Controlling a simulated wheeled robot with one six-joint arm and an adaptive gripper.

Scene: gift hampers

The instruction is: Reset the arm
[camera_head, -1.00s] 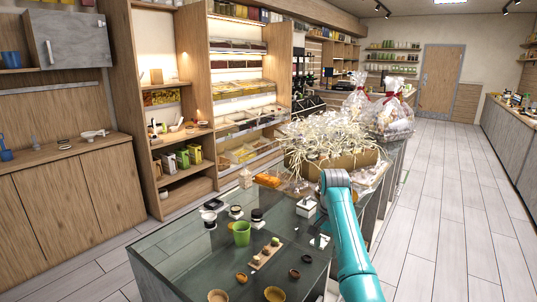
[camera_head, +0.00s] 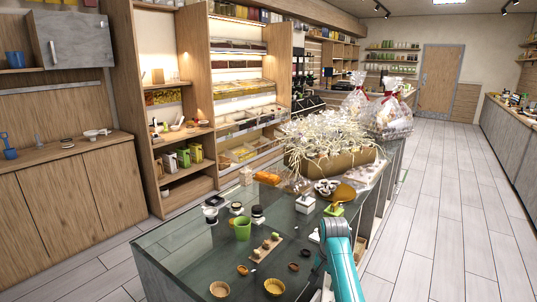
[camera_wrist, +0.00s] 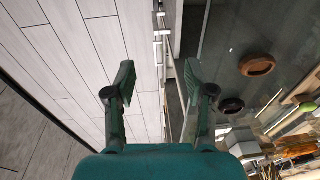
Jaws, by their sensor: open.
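My teal arm (camera_head: 342,262) shows at the bottom of the head view, low beside the right edge of the glass-topped counter (camera_head: 190,262). In the wrist view my gripper (camera_wrist: 158,82) has its two fingers spread apart with nothing between them. Below the fingers are the pale floor tiles and the counter's edge. In the head view, the fingers are mostly hidden by the arm.
On the counter stand a green cup (camera_head: 242,228), a wooden board (camera_head: 265,248), small bowls (camera_head: 274,286), a white box (camera_head: 305,204) and a crate of shredded filler (camera_head: 335,165). Wrapped hampers (camera_head: 388,115) stand behind. The aisle floor at right is clear.

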